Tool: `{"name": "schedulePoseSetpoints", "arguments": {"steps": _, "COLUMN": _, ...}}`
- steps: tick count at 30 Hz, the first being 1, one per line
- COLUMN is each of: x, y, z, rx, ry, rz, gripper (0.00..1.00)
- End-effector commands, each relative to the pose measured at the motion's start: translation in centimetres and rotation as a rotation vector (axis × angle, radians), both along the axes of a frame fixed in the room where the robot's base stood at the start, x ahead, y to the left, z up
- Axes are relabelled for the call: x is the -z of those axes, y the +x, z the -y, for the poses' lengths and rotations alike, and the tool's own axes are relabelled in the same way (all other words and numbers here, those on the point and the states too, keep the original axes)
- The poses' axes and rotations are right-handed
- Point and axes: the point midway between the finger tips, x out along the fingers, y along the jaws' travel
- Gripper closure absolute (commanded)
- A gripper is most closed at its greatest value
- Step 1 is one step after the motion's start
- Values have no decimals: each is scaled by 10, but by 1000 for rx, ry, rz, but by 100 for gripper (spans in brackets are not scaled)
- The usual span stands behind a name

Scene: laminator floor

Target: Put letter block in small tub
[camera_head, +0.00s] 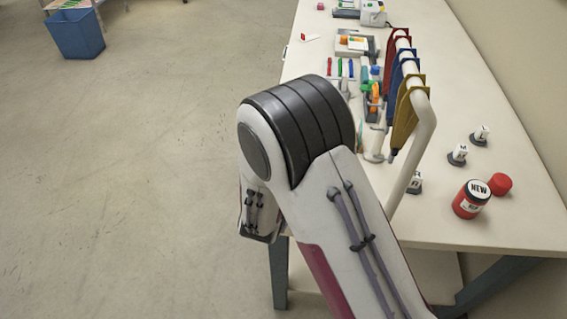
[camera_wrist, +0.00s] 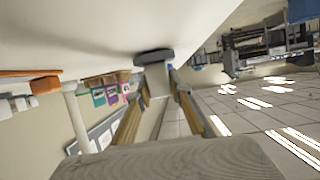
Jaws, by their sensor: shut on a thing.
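A grey wood-grained block (camera_wrist: 170,160) fills the bottom of the wrist view, very close to the camera. My gripper is shut on it; no letter shows on the faces in view, and my fingertips are not clearly seen. In the head view my arm hides the gripper. Nothing of the held block shows in the head view.
Small white lettered pieces on dark bases (camera_head: 458,154) stand behind the tub. A white rack (camera_head: 425,125) with red, blue and yellow hanging pieces rises left of them. Tools and boxes (camera_head: 355,43) crowd the table's far part. A blue bin (camera_head: 77,35) stands on the floor.

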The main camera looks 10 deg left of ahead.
Motion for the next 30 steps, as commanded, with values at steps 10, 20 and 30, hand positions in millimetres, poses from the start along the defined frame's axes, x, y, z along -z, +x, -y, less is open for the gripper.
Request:
{"name": "schedulePoseSetpoints", "arguments": {"steps": 10, "x": 3, "y": 0, "z": 0, "rx": 0, "ry": 0, "rz": 1, "gripper": 100}}
{"name": "schedulePoseSetpoints", "arguments": {"steps": 20, "x": 3, "y": 0, "z": 0, "rx": 0, "ry": -1, "rz": -1, "gripper": 63}}
{"name": "schedulePoseSetpoints", "arguments": {"steps": 30, "x": 1, "y": -8, "z": -1, "rx": -1, "ry": 0, "rz": -1, "gripper": 63}}
